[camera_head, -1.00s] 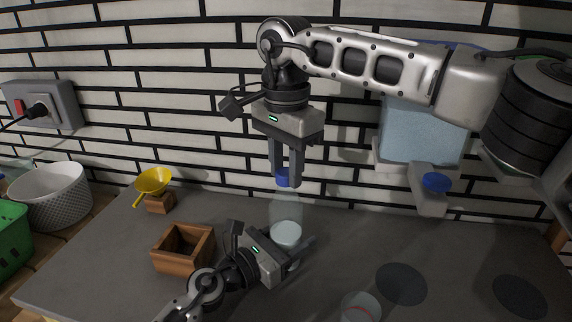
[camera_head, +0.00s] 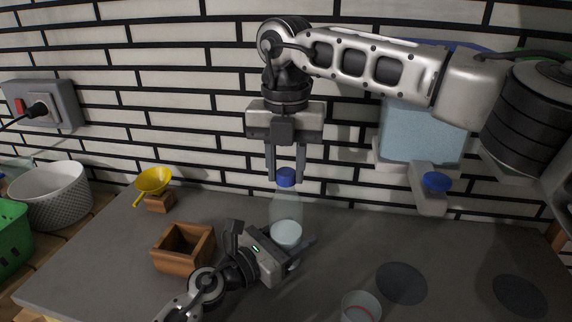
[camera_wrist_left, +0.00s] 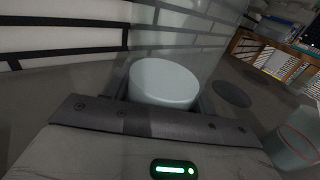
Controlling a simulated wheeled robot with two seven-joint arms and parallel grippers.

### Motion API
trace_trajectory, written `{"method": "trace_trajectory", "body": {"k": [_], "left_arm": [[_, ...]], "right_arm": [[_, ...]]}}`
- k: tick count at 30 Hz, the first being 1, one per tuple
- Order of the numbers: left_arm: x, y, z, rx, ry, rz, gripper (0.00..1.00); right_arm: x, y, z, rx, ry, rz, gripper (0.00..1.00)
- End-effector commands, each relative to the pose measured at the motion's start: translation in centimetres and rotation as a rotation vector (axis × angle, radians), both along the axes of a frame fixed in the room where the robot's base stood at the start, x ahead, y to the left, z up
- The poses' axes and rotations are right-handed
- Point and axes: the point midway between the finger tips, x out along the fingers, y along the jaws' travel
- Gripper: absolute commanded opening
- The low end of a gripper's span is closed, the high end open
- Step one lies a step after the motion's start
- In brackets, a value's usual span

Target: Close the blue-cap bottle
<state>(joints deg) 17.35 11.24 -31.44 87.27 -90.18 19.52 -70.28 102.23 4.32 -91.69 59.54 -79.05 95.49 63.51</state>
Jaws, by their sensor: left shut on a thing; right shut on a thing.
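A clear bottle (camera_head: 286,208) with pale contents stands upright at the middle of the counter. Its pale contents show close up in the left wrist view (camera_wrist_left: 163,82). A blue cap (camera_head: 286,177) sits at the top of the bottle's neck; whether it is fully seated I cannot tell. My left gripper (camera_head: 292,250) is shut around the bottle's lower body. My right gripper (camera_head: 286,176) comes from above, with its fingers on either side of the blue cap and shut on it.
A wooden box (camera_head: 184,248) and a yellow funnel (camera_head: 154,181) on a wooden block stand to the left. A clear glass (camera_head: 361,306) stands at the front. A wall-mounted dispenser (camera_head: 422,135) with a blue knob is at right. Dark discs (camera_head: 402,283) lie on the counter.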

Motion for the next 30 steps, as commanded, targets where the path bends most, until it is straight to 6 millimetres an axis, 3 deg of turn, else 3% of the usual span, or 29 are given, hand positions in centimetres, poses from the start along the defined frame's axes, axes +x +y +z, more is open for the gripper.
{"method": "trace_trajectory", "body": {"k": [5,6,8,20,30], "left_arm": [[0.0,0.0,0.0,0.001,-0.001,0.0,0.0],[0.0,0.0,0.0,0.001,-0.001,0.0,0.0],[0.0,0.0,0.0,0.001,-0.001,0.0,0.0],[0.0,0.0,0.0,0.0,0.0,0.0,0.0],[0.0,0.0,0.0,0.0,0.0,0.0,0.0]], "right_arm": [[0.0,0.0,0.0,0.0,-0.001,-0.023,0.03],[0.0,0.0,0.0,0.0,-0.001,-0.023,0.42],[0.0,0.0,0.0,0.0,-0.001,-0.022,0.56],[0.0,0.0,1.0,0.0,-0.003,-0.02,0.56],[0.0,0.1,7.8,0.002,-0.003,-0.021,0.56]]}}
